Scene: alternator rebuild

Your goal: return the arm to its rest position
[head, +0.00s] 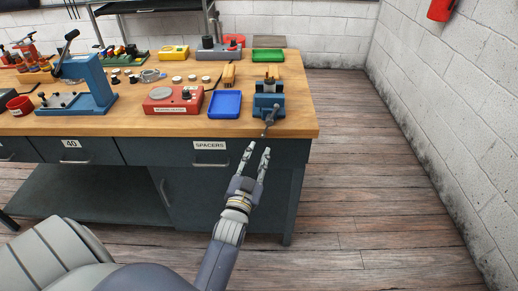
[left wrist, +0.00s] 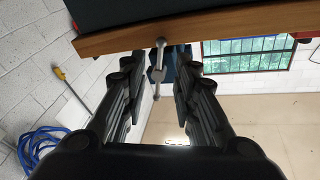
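My left gripper (head: 257,151) is in front of the workbench's right end, just below the front edge of the top. Its two fingers are apart and nothing shows held between them. In the left wrist view, the same open gripper (left wrist: 157,62) frames the vise handle (left wrist: 157,73), which lies beyond the fingertips; I cannot tell the exact gap. The blue vise (head: 268,100) stands on the bench's front right corner, its handle (head: 268,121) hanging over the edge. My right gripper is in neither view.
The wooden workbench (head: 300,119) has drawers below. A blue tray (head: 225,104), a red scale (head: 172,101) and a blue press (head: 91,87) stand along its front. Open floor (head: 370,170) lies to the right, up to the white brick wall (head: 455,90).

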